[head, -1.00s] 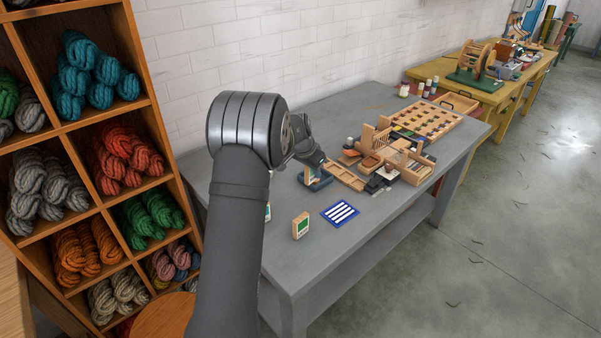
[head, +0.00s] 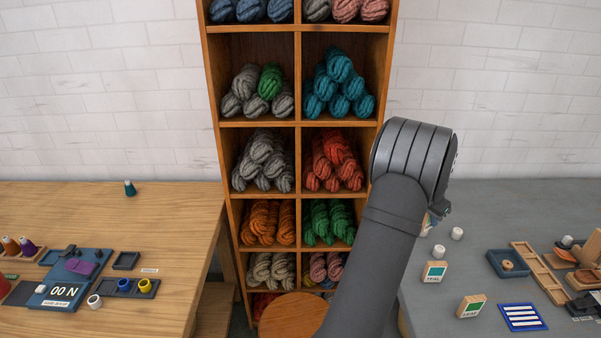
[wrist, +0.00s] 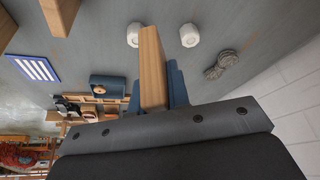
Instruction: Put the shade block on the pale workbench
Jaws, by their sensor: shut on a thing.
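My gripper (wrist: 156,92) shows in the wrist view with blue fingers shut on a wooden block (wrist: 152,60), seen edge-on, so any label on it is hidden. It is held over the grey bench (wrist: 100,38). In the head view the dark arm hides most of the gripper and the block. The pale workbench (head: 180,215) is at the left of the head view, beyond the shelf from my arm. Two more shade blocks, TEAL (head: 434,274) and LEAF (head: 471,306), stand upright on the grey bench.
A shelf of wool skeins (head: 298,122) stands between the benches, with a round stool (head: 293,315) before it. The pale workbench holds a blue board (head: 75,280), small trays and a dark teal cone (head: 130,188). Its back right area is clear. A striped card (head: 522,317) lies on the grey bench.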

